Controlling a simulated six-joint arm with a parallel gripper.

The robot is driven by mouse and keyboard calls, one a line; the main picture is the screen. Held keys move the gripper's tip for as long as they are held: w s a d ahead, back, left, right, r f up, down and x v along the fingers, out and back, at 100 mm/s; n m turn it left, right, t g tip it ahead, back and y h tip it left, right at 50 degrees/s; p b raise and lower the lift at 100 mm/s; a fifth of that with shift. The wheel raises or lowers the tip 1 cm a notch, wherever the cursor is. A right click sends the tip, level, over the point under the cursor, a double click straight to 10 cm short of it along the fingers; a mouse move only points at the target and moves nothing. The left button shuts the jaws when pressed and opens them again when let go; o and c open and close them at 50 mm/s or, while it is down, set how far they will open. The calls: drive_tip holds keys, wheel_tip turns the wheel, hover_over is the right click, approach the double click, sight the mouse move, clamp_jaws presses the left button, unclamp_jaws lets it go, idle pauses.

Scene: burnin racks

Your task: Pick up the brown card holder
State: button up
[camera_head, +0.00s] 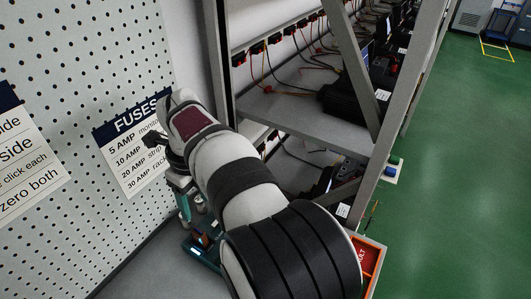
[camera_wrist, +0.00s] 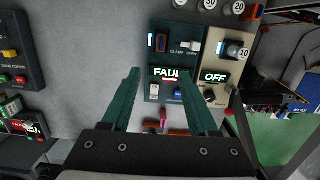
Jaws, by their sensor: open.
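I cannot make out the brown card holder for certain in either view. A small brown patch (camera_head: 205,240) shows on the teal-edged unit in the head view, too small to identify. In the wrist view a small orange-brown piece (camera_wrist: 179,132) shows low between the finger bases, mostly hidden by my gripper. My gripper (camera_wrist: 160,74) is open, with nothing seen held between its two dark green fingers. Its fingertips appear in front of a teal unit (camera_wrist: 172,57) with a lit fault display. In the head view my gripper is partly hidden by my arm.
A beige unit (camera_wrist: 228,60) reading OFF stands beside the teal one. A dark box with buttons (camera_wrist: 20,50) is at left. Grey bench surface (camera_wrist: 85,60) lies clear between. A white pegboard (camera_head: 70,60) and metal rack (camera_head: 310,110) flank my arm. A red-orange bin (camera_head: 372,262) is at right.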

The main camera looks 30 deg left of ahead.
sight(199, 232)
drive_tip(key=a+f, duration=0.1)
drive_tip(key=f, duration=0.4)
drive_tip(key=a+f, duration=0.1)
drive_tip(key=f, duration=0.4)
drive_tip(key=a+f, duration=0.1)
drive_tip(key=f, duration=0.4)
drive_tip(key=shift+w+f, duration=0.1)
drive_tip(key=shift+f, duration=0.25)
clamp_jaws()
